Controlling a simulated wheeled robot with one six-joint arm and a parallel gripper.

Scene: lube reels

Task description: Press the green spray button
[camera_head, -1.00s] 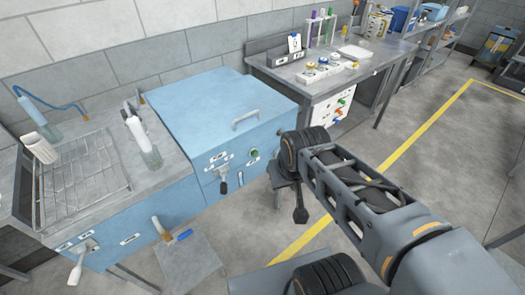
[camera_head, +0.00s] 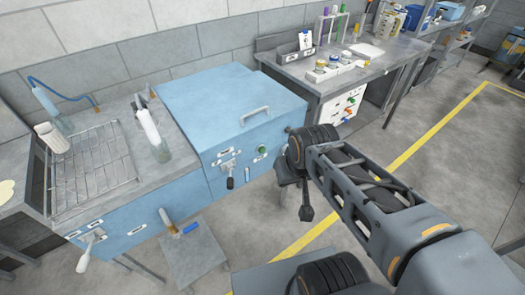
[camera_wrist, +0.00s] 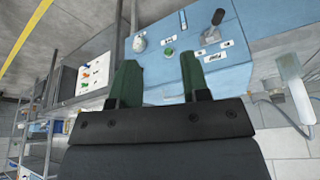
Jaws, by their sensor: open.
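The green button (camera_head: 262,150) is on the front face of the blue cabinet (camera_head: 225,105), right of a black-handled lever (camera_head: 230,175). In the wrist view the green button (camera_wrist: 169,52) shows beyond and between the fingertips of my gripper (camera_wrist: 158,68). My gripper is open with nothing between its green fingers, and a gap to the cabinet face is visible. In the head view my arm reaches toward the right side of the cabinet, and the fingers are not clearly visible there.
A bench with a wire rack (camera_head: 90,165) and a bottle (camera_head: 150,130) stands left of the cabinet. A low grey stand (camera_head: 193,252) is in front. A workbench (camera_head: 300,80) with jars and tubes stands right. Open floor lies right.

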